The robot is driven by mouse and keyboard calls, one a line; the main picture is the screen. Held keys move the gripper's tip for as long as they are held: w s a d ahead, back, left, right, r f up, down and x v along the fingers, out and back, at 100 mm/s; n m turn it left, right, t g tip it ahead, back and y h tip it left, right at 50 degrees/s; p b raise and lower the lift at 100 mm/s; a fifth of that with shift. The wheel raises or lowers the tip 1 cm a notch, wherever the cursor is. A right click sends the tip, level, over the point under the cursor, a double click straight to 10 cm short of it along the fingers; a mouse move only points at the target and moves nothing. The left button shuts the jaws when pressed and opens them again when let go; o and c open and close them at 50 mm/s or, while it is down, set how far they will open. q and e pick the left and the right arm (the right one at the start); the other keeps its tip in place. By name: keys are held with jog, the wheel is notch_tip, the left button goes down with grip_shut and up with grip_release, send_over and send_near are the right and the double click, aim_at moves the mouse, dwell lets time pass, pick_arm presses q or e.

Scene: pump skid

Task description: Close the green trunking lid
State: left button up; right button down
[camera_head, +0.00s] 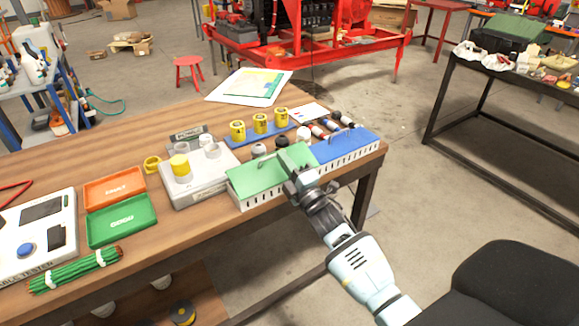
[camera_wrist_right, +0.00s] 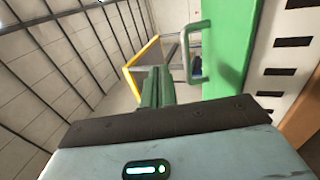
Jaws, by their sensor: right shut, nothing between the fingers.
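The green trunking lid (camera_head: 258,176) lies over the white slotted trunking (camera_head: 262,197) near the front edge of the workbench. I cannot tell whether it sits fully flush. In the right wrist view the green lid (camera_wrist_right: 228,60) shows with its handle (camera_wrist_right: 190,52), beside the white slotted wall (camera_wrist_right: 285,60). My right gripper (camera_head: 293,166) is shut and empty, at the right end of the green lid; it hides part of that end. Its fingers (camera_wrist_right: 156,88) show next to the lid in the wrist view. Whether they touch it is unclear. My left gripper is not in view.
A blue-lidded trunking (camera_head: 345,147) is just right of the green one. A grey box with cups (camera_head: 195,185) stands to its left, and yellow parts on a blue strip (camera_head: 260,127) stand behind. A black chair (camera_head: 510,285) is at the lower right. Floor in front is free.

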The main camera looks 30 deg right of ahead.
aim_at(274, 155)
jog(key=shift+w+r, duration=0.2)
jog(key=shift+w, duration=0.35)
jog(key=shift+w+a+g, duration=0.1)
jog(key=shift+w+g, duration=0.35)
jog(key=shift+g, duration=0.25)
jog(key=shift+w+f+p, duration=0.25)
jog(key=shift+w+p, duration=0.6)
jog(key=shift+w, duration=0.1)
jog(key=shift+w+g, duration=0.25)
jog(key=shift+g, duration=0.15)
jog(key=shift+w+f+g+p, duration=0.2)
jog(key=shift+w+g+p, duration=0.2)
jog(key=shift+g+p, duration=0.5)
jog(key=shift+w+a+f+p, duration=0.1)
jog(key=shift+w+f+p, duration=0.05)
jog(key=shift+f+p, duration=0.15)
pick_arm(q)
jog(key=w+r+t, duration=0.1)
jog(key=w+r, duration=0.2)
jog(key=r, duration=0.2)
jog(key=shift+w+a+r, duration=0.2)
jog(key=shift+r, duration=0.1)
pick_arm(e)
jog(key=shift+f+g, duration=0.2)
jog(key=shift+g, duration=0.1)
